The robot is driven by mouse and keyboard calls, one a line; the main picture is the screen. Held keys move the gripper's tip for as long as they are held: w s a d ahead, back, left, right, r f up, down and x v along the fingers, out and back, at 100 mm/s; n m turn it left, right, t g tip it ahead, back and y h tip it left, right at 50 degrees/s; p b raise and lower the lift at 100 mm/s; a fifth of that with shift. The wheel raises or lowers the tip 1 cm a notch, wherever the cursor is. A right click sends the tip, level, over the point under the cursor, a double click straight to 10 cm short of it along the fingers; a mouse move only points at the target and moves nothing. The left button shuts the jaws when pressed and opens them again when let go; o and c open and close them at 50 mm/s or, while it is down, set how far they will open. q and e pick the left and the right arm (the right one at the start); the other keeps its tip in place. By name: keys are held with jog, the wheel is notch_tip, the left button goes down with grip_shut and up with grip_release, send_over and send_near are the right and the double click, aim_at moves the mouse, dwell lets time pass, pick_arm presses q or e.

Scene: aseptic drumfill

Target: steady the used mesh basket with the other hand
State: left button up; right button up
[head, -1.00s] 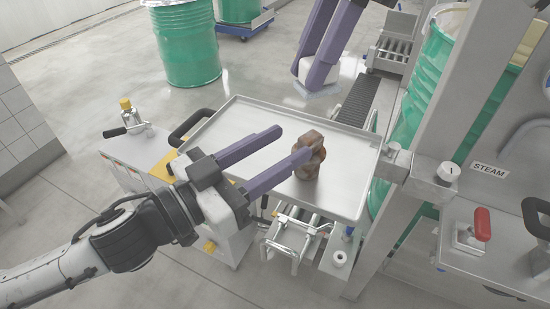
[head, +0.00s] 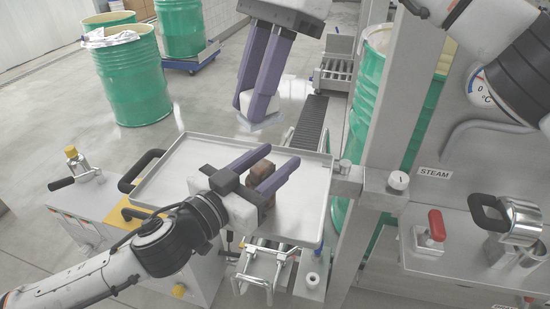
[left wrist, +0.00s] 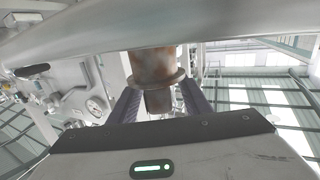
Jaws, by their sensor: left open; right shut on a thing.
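The brown, rusty-looking used basket (head: 261,172) stands on the steel tray (head: 175,180). In the left wrist view it shows as a brown cylinder (left wrist: 154,64) with a flange, between the purple fingers. My left gripper (head: 282,156) is open, with one finger on each side of it; I cannot tell whether they touch it. The near finger and palm hide part of it in the head view. My right gripper (head: 251,112) is shut on a white block-like thing (head: 272,104), beyond the tray's far edge.
The tray has a raised rim and bare metal left of the basket. A steel post (head: 352,220) and a steam panel (head: 450,225) with a red handle (head: 437,224) stand on the right. Green drums (head: 132,80) stand behind. A wire frame (head: 265,268) is below the tray.

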pick_arm(q)
jog(key=shift+w+d, duration=0.25)
jog(key=shift+d, duration=0.05)
jog(key=shift+c, duration=0.4)
grip_shut()
jog(key=c, duration=0.8)
grip_release()
jog(key=shift+c, duration=0.2)
grip_shut()
jog(key=shift+a+f, duration=0.1)
jog(key=shift+f, duration=0.1)
